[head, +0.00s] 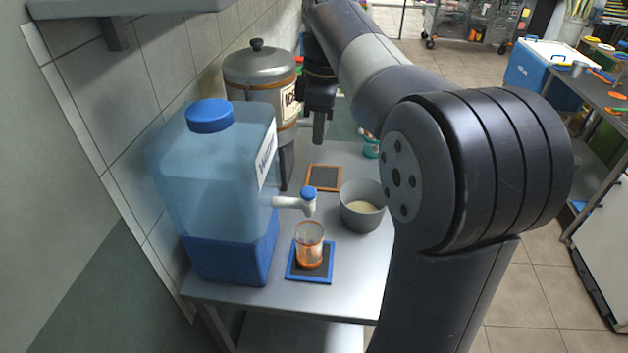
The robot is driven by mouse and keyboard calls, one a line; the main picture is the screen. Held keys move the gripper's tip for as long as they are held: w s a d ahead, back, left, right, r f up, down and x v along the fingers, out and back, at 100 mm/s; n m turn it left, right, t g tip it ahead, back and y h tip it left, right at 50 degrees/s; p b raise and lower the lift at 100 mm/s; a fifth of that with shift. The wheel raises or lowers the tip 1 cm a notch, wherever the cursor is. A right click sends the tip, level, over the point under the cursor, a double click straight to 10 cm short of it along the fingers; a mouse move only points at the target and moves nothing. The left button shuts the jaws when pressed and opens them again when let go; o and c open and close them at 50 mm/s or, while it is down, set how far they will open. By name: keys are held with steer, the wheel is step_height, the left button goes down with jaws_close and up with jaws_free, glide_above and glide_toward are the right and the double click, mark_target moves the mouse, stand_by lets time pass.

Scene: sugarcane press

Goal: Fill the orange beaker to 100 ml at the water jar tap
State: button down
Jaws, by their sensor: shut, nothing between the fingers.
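The blue water jar (212,190) stands at the near left of the metal table, with a blue cap and blue water in its lower part. Its white tap (292,203) has a blue knob and points right. The clear, orange-tinted beaker (309,246) stands upright on a blue-framed dark mat (325,276), just below the tap. An orange band shows low on it; its water level is too small to read. My gripper (319,130) is beyond the tap and beaker, near the metal urn, pointing down. It is shut and empty, and apart from the beaker.
A metal urn (258,72) with a partly hidden label stands behind the jar. An orange-framed dark mat (323,178) lies empty beyond the tap. A grey pot (362,205) with pale contents stands right of the tap. A tiled wall borders the left.

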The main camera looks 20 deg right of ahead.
mark_target(314, 194)
steer(key=f, duration=1.3)
steer(key=shift+w+a, duration=0.2)
steer(key=shift+a, duration=0.15)
step_height(314, 194, down, 2)
steer(key=shift+b, duration=0.3)
steer(key=shift+s+f, duration=0.2)
steer(key=shift+f, duration=0.05)
stand_by(1.3)
stand_by(0.9)
steer(key=shift+a+r+p, duration=0.1)
steer(key=shift+r+p, duration=0.45)
steer(key=shift+r, duration=0.05)
step_height(314, 194, up, 14)
steer(key=d+p, duration=0.1)
steer(key=shift+f+p, duration=0.2)
steer(key=shift+p, duration=0.2)
